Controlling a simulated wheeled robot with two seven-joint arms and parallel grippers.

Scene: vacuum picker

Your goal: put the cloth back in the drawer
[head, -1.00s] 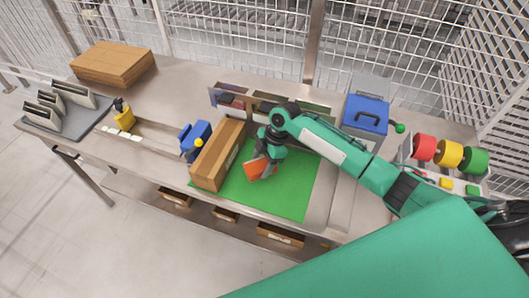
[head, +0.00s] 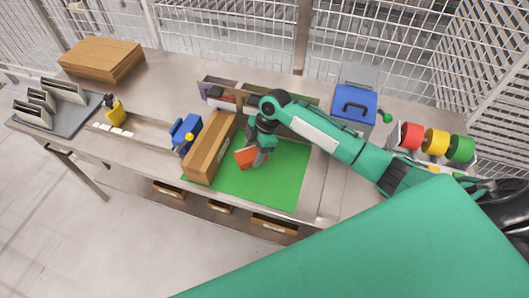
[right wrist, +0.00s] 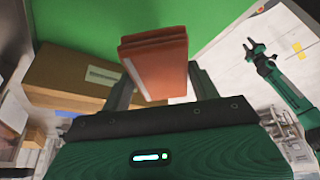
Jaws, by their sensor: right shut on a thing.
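My right gripper (head: 257,153) is shut on the red-orange folded cloth (head: 244,155), above the green mat (head: 285,170). In the right wrist view the cloth (right wrist: 158,62) stands out between the fingers, its layered edge showing. The brown-fronted drawers (head: 272,224) sit under the table's front edge; from here I cannot tell how far any is open. A green arm with a small gripper (right wrist: 249,43), apparently my left one, shows at the right of the right wrist view, too small to read its jaws.
A long cardboard box (head: 210,147) lies just left of the cloth.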

